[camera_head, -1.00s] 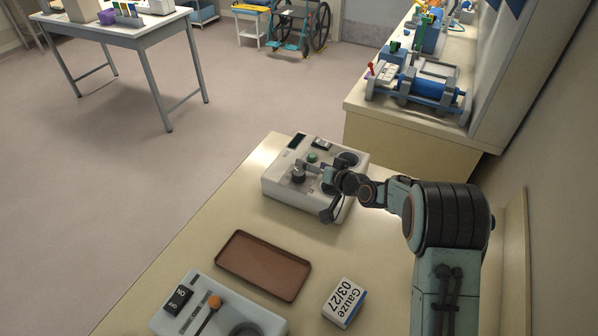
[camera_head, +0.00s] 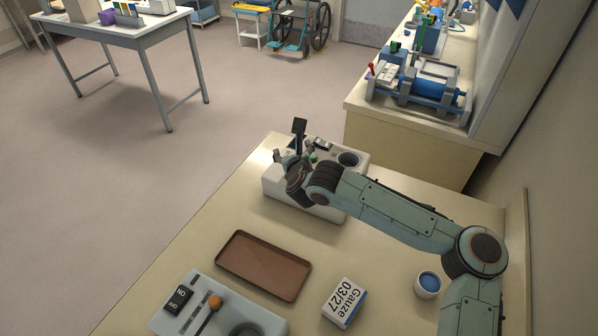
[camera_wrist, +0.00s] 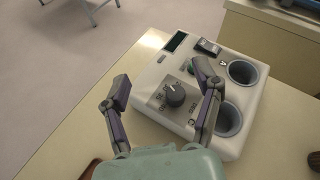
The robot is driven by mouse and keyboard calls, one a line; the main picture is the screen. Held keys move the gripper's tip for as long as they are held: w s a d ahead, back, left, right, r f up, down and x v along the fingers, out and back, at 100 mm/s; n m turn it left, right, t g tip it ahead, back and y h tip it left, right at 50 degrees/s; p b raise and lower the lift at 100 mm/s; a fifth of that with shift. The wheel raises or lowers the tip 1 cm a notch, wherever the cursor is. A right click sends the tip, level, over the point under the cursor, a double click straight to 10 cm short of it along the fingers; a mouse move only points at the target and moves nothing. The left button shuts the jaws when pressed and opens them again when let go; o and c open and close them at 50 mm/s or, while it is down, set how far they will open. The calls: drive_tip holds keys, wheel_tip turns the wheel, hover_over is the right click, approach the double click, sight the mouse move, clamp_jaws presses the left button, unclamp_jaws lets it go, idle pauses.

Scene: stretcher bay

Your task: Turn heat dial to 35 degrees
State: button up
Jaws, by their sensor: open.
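The heat dial (camera_wrist: 175,93) is a dark round knob with a pointer, on the white warmer unit (camera_wrist: 150,118). The fingers look apart from the knob. In the head view my gripper (camera_head: 288,150) is over the left part of the warmer unit (camera_head: 322,208) and hides the dial.
A brown tray (camera_head: 263,265), a gauze box (camera_head: 344,302) and a switch panel (camera_head: 190,322) lie nearer on the table. A cup with blue contents (camera_head: 428,285) stands at the right, beside my arm. The unit has two round wells, a green button (camera_wrist: 191,68) and a dark display (camera_wrist: 176,41).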

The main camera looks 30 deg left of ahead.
wheel_tip(320, 180, down, 11)
drive_tip(key=w+d+m, duration=0.1)
drive_tip(key=d+m, duration=0.1)
drive_tip(key=shift+x, duration=3.4)
drive_tip(key=c, duration=1.2)
